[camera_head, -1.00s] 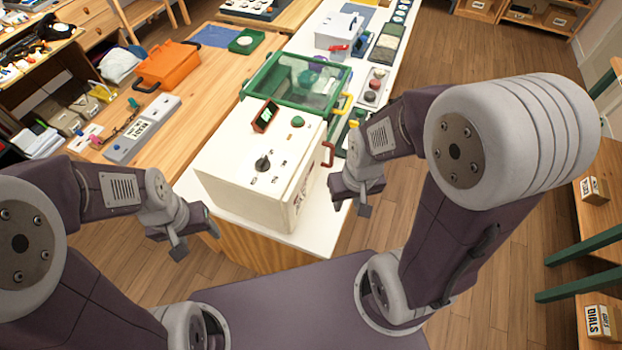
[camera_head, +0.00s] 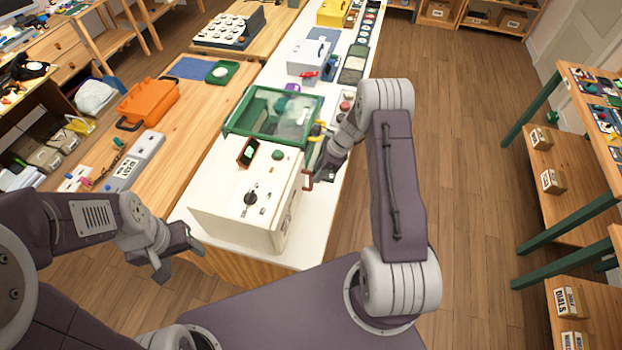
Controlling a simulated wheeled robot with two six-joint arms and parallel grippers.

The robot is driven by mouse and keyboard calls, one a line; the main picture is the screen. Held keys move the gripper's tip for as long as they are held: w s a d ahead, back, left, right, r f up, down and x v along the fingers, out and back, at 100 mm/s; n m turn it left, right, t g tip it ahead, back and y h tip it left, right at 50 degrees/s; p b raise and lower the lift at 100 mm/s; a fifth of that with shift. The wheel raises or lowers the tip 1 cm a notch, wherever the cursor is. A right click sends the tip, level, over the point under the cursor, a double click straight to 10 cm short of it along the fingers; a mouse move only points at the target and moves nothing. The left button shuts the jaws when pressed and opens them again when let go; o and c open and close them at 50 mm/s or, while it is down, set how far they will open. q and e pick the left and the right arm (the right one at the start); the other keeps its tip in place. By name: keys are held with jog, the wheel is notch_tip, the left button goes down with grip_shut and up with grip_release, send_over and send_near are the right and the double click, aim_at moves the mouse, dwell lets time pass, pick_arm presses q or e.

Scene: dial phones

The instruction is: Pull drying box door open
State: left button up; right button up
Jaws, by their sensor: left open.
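The drying box appears to be the white box (camera_head: 225,215) with a black dial on top, standing on the near end of the white counter. A red-brown handle (camera_head: 307,180) sticks out from its right side, where the door appears to be. The door looks shut. My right gripper (camera_head: 318,166) is just beyond and beside the handle, very close to it. Its fingers are small and partly hidden, so I cannot tell whether they touch the handle. My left gripper (camera_head: 179,262) is open and empty, left of the box's near corner.
A green-framed clear case (camera_head: 272,117) stands behind the white box. An orange toolbox (camera_head: 150,102) and a grey panel (camera_head: 135,160) lie on the wooden table at left. The floor right of the counter is clear up to the green-legged shelves (camera_head: 565,190).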

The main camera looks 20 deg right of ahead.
aim_at(311, 188)
jog(key=p+x, duration=0.1)
jog(key=x, duration=0.5)
jog(key=shift+w, duration=0.15)
jog(key=shift+a+f, duration=0.15)
jog(key=shift+f, duration=0.15)
grip_shut()
jog(key=shift+w, duration=0.1)
dwell(0.8)
